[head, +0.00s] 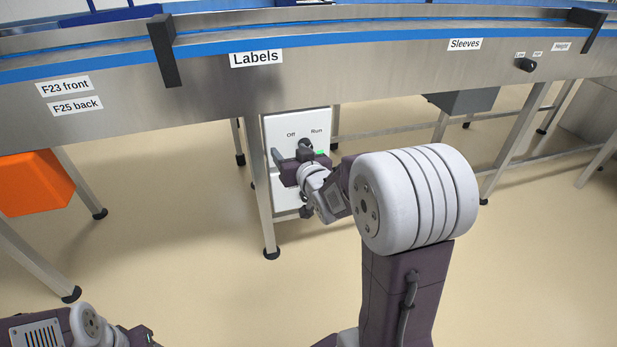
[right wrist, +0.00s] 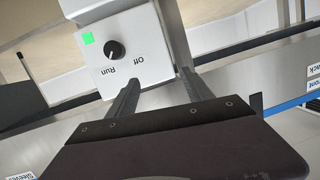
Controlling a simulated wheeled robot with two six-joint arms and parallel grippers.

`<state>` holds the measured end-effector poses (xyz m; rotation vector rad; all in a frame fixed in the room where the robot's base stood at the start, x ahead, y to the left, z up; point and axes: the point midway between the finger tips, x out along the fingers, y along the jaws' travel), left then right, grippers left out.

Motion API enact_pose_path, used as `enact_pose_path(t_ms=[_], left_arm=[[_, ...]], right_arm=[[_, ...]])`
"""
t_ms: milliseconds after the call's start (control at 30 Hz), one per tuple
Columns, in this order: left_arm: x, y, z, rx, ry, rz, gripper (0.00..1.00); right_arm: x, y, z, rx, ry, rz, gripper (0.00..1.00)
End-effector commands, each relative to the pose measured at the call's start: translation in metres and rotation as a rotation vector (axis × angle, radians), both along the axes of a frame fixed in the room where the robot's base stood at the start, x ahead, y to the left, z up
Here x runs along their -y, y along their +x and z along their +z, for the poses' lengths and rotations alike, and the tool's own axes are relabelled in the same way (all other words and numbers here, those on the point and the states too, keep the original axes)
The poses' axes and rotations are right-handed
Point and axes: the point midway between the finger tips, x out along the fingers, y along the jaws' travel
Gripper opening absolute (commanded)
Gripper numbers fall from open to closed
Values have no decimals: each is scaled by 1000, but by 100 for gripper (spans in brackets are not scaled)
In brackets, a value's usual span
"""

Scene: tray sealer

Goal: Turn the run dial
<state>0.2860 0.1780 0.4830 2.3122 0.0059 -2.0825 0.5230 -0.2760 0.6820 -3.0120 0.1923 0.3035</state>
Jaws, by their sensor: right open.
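The run dial is a small black knob (right wrist: 115,50) with a white mark, on a white control box (right wrist: 143,32) with "Off" and "Run" lettering and a lit green square. In the head view the dial (head: 304,143) shows on the box (head: 318,124) under the conveyor, partly covered by my gripper. My right gripper (head: 290,153) is open and empty in front of the box. In the right wrist view its fingertips (right wrist: 160,75) point at the box, with the dial left of both fingers, not between them. Whether a finger touches the box is unclear.
The steel conveyor (head: 350,60) with a "Labels" sign runs above the box. A steel leg (head: 258,190) stands just left of the box. An orange bin (head: 35,183) hangs at the left. Another black knob (head: 525,64) sits at the right. The floor in front is clear.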

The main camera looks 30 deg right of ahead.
Motion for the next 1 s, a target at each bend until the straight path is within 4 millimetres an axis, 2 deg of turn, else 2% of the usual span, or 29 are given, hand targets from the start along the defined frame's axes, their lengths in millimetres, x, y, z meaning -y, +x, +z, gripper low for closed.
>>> enact_pose_path(t_ms=[33,100,200,300,567,667,933,1000], left_arm=[[0,0,-58,-1,0,0,59],[0,0,-89,-1,0,0,59],[0,0,-120,-1,0,0,59],[0,0,-135,-1,0,0,59],[0,0,-131,0,0,0,59],[0,0,-125,0,0,0,59],[0,0,-98,0,0,0,59],[0,0,-112,0,0,0,59]], right_arm=[[16,2,-45,56,-7,-23,59],[34,2,-60,122,-19,-49,59],[56,-1,-79,174,-31,-83,59],[70,-4,-88,196,-39,-107,59],[77,-3,-84,205,-42,-118,59],[80,10,-83,202,-41,-116,59],[93,64,-81,201,-41,-117,59],[95,73,-88,205,-43,-116,59]])
